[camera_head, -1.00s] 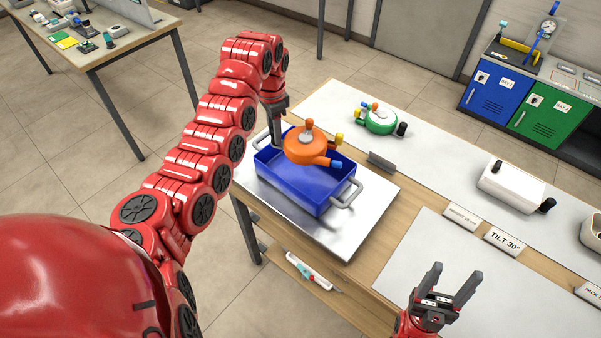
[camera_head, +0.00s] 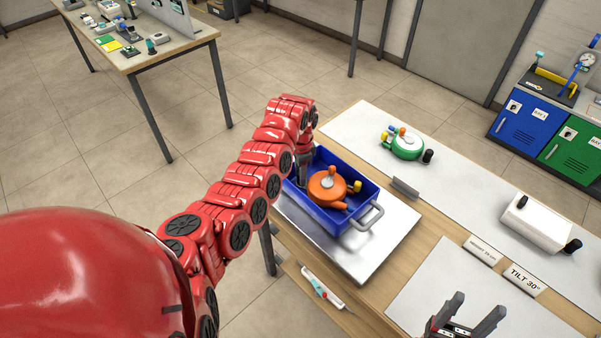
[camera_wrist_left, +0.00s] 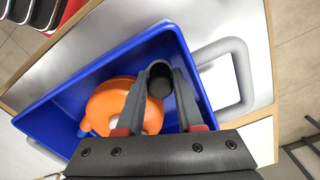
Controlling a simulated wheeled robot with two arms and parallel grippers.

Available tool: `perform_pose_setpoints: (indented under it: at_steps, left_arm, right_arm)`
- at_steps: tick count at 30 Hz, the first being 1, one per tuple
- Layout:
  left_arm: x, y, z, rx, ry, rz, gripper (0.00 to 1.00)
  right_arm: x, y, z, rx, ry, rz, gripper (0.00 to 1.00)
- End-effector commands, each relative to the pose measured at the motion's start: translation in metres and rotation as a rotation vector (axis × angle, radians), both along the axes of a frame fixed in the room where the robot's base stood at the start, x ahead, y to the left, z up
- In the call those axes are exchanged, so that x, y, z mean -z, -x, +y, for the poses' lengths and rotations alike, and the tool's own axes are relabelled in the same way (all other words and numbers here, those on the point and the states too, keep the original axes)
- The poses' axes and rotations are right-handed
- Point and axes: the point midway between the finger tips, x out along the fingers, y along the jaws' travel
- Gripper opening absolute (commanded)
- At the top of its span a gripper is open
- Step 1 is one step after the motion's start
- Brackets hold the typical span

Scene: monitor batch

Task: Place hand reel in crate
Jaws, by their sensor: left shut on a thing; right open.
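The orange hand reel (camera_head: 326,188) is inside the blue crate (camera_head: 361,234), below the rim; whether it touches the floor is hard to tell. My left gripper (camera_head: 304,178) reaches down into the crate at its left end. In the left wrist view my left gripper (camera_wrist_left: 159,85) is shut on a dark round grip beside the orange reel body (camera_wrist_left: 112,105), with the blue crate (camera_wrist_left: 60,92) around them. My right gripper (camera_head: 467,318) is open and empty at the bottom edge of the head view, partly cut off.
The crate stands on a silver plate (camera_head: 385,249) on the wooden table. A green reel (camera_head: 405,146) lies behind on a white mat. A small grey bracket (camera_head: 405,188) stands right of the crate. A white device (camera_head: 534,223) is further right.

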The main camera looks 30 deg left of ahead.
Motion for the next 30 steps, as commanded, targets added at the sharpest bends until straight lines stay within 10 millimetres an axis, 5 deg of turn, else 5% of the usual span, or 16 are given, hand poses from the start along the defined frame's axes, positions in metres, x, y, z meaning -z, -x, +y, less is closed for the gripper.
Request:
perform_pose_setpoints:
  at_steps: [2, 3, 5, 17, 30]
  left_arm:
    - [0.002, 0.0, 0.0, 0.0, 0.0, -0.001, 0.0]
    - [0.002, 0.0, 0.0, 0.0, 0.0, -0.001, 0.4]
    - [0.001, 0.0, 0.0, 0.0, 0.0, -0.001, 0.48]
    - [-0.006, -0.001, 0.001, -0.001, -0.001, -0.004, 0.48]
    - [-0.097, -0.001, 0.002, 0.0, -0.004, -0.001, 0.48]
  right_arm:
    - [0.001, 0.0, 0.0, 0.0, 0.0, 0.0, 0.62]
    - [0.001, 0.0, 0.0, 0.0, 0.0, 0.0, 0.62]
    - [0.001, 0.0, 0.0, 0.0, 0.0, 0.0, 0.62]
    - [0.003, 0.0, 0.0, 0.0, 0.0, 0.0, 0.62]
    - [0.02, 0.0, 0.0, 0.0, 0.0, 0.0, 0.62]
